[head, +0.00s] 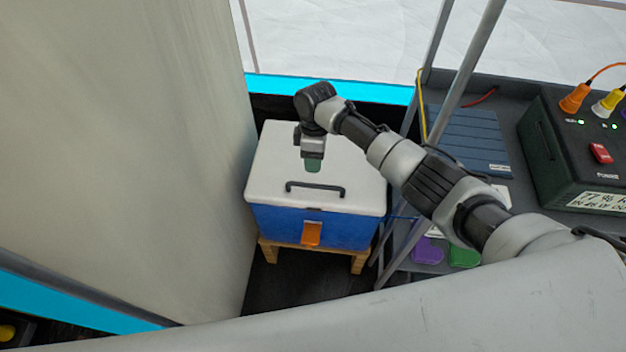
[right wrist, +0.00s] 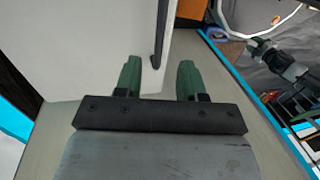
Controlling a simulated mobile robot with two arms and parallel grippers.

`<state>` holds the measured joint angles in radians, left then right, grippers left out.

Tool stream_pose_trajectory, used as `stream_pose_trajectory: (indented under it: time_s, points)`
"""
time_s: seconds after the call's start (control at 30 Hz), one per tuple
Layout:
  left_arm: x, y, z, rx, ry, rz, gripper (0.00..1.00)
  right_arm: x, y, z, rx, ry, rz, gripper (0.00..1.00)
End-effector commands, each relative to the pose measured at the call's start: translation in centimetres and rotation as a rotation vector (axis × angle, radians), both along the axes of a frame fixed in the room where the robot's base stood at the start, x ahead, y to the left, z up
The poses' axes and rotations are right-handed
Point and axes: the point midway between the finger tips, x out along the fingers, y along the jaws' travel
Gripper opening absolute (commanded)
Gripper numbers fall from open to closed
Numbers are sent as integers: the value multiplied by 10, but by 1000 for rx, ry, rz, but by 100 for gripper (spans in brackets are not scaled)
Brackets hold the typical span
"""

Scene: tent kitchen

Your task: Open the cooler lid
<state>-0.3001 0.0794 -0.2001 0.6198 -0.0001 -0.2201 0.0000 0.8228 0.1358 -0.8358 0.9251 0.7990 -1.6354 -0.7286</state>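The cooler (head: 285,222) is a blue box with a white lid (head: 270,165) and stands on a low wooden stand. The lid is closed. A black bar handle (head: 315,189) lies along its front part, and an orange latch (head: 311,234) is on the front face. My right gripper (head: 313,167) is above the lid, just behind the handle. In the right wrist view its two green fingers (right wrist: 157,80) are apart with nothing between them, and the black handle (right wrist: 161,35) shows ahead beyond them over the white lid (right wrist: 105,50). My left gripper is not in view.
A pale wall-like panel (head: 120,130) rises close on the left of the cooler. Metal poles (head: 440,75) and a shelf with a dark power box (head: 570,150) stand on the right. The wooden stand (head: 358,262) supports the cooler.

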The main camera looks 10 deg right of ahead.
Motion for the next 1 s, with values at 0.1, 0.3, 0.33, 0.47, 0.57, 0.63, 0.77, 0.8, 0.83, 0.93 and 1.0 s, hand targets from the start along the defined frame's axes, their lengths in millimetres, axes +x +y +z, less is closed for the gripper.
stream_pose_trajectory:
  time_s: [0.1, 0.3, 0.33, 0.47, 0.57, 0.63, 0.77, 0.8, 0.83, 0.93, 1.0]
  points:
    - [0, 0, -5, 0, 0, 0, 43, -5, 1, -27, -2, 3, -2, 40]
    - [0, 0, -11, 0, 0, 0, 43, -11, 4, -60, -1, 1, -2, 40]
    - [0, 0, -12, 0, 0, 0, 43, -12, 4, -64, 0, 1, -2, 40]
    - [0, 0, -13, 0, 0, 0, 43, -14, 4, -75, 0, 0, -2, 40]
    - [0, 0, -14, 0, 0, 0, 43, -15, 5, -79, -1, -1, -3, 40]
    - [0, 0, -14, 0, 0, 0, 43, -15, 5, -79, -1, -1, -2, 40]
    - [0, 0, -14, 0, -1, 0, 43, -15, 5, -79, 0, -1, -2, 40]
    - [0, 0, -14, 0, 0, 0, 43, -15, 5, -79, 0, -1, -2, 40]
    - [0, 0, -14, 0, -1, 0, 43, -15, 5, -79, 0, -1, -2, 38]
    - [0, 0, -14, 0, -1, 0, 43, -15, 5, -79, 0, -1, -2, 23]
    - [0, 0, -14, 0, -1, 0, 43, -15, 5, -79, 0, -1, -2, 12]
